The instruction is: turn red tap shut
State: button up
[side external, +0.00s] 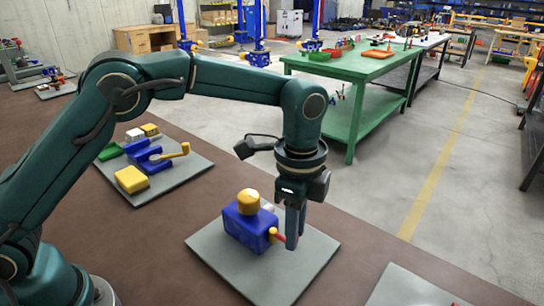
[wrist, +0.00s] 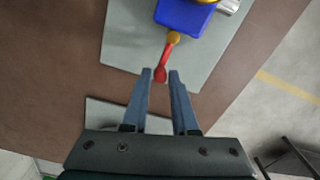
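In the side view the red tap handle (side external: 279,236) shows only as a short piece beside the finger. The blue block (side external: 247,228) has a yellow knob (side external: 248,202) on top. My gripper (wrist: 160,72) is open, with a gap on either side of the handle's end. In the side view my gripper (side external: 292,243) points down, and its far finger is hidden.
The block stands on a grey plate (side external: 225,258) on the brown table (side external: 170,262). Another grey plate (side external: 190,185) with blue, yellow and green parts, including a yellow lever (side external: 170,152), is at the left. A third grey plate (side external: 405,288) is at the bottom right.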

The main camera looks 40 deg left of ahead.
grip_shut()
jog(key=n, duration=0.1)
jog(key=w+n, duration=0.1)
jog(key=n, duration=0.2)
jog(key=shift+w+a, duration=0.2)
jog(key=shift+w, duration=0.2)
jog(key=n, duration=0.1)
jog(key=w+n, duration=0.1)
jog(key=n, duration=0.1)
jog(key=a+n, duration=0.1)
jog(key=shift+w+n, duration=0.3)
jog(key=shift+n, duration=0.1)
jog(key=n, duration=0.1)
jog(key=a+n, duration=0.1)
jog(key=n, duration=0.1)
jog(key=w+n, duration=0.1)
jog(key=shift+a+n, duration=0.3)
jog(key=shift+w+a+n, duration=0.1)
jog(key=shift+a+n, duration=0.35)
jog(key=shift+n, duration=0.65)
jog(key=shift+w+a+n, duration=0.1)
jog(key=shift+a+n, duration=0.3)
jog(key=shift+n, duration=0.7)
jog(key=shift+a, duration=0.1)
jog(key=o, duration=0.5)
grip_release()
